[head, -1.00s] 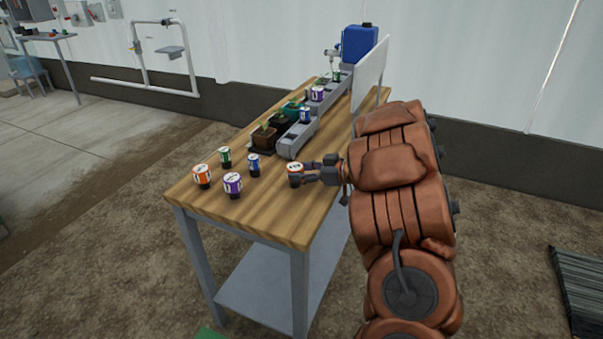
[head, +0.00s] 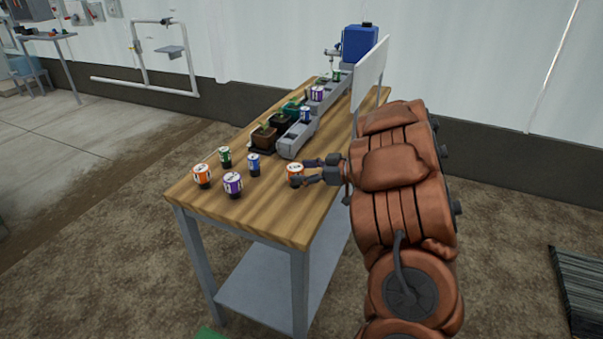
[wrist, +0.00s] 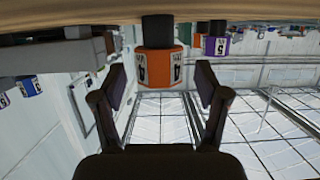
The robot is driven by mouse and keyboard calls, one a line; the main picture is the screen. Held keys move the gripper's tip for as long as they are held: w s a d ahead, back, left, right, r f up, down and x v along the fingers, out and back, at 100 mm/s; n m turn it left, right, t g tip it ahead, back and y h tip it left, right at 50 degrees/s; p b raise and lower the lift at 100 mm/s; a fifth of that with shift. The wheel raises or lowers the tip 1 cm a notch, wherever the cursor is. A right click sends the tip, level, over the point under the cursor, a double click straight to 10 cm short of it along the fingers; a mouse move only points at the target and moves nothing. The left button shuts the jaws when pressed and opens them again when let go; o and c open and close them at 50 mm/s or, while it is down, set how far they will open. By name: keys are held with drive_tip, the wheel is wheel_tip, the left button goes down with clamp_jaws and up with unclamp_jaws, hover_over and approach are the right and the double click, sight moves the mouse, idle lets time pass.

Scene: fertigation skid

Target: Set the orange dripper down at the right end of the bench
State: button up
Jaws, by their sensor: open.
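An orange dripper (head: 294,174) with a dark base and a white label stands on the wooden bench (head: 255,215), near its right edge. My gripper (head: 306,171) is open, just to the right of this dripper, with its fingers pointing at it. In the wrist view, which is upside down, the orange dripper (wrist: 160,68) is centred beyond the two spread fingertips of my gripper (wrist: 160,80). Its dark base meets the bench top at the upper edge. A second orange dripper (head: 202,177) stands at the bench's left front.
A purple dripper (head: 233,185), a blue one (head: 253,164) and a green one (head: 225,157) stand to the left. A grey rail (head: 298,140), potted plants (head: 264,136), a white panel (head: 370,75) and a blue tank (head: 359,45) are farther back. The bench's front corner is bare.

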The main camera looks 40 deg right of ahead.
drive_tip(key=v, duration=1.1)
drive_tip(key=shift+s+d+r, duration=0.1)
drive_tip(key=shift+r, duration=0.05)
drive_tip(key=w+d+r+m+h, duration=0.4)
drive_tip(key=w+d+r+h, duration=0.2)
drive_tip(key=w+r+h, duration=0.45)
drive_tip(key=s+a+f+g+y, duration=0.1)
drive_tip(key=s+a+f+g, duration=0.3)
drive_tip(key=s+a, duration=0.8)
drive_tip(key=s+a+f+m+g+y, duration=0.1)
drive_tip(key=s+a+f+g, duration=0.4)
drive_tip(key=s+a, duration=0.7)
drive_tip(key=s+a+f+m+g+y, duration=0.1)
drive_tip(key=s+a+f+g, duration=0.4)
drive_tip(key=s+a, duration=0.8)
drive_tip(key=s+g, duration=0.1)
drive_tip(key=s, duration=0.1)
drive_tip(key=shift+s+g, duration=0.3)
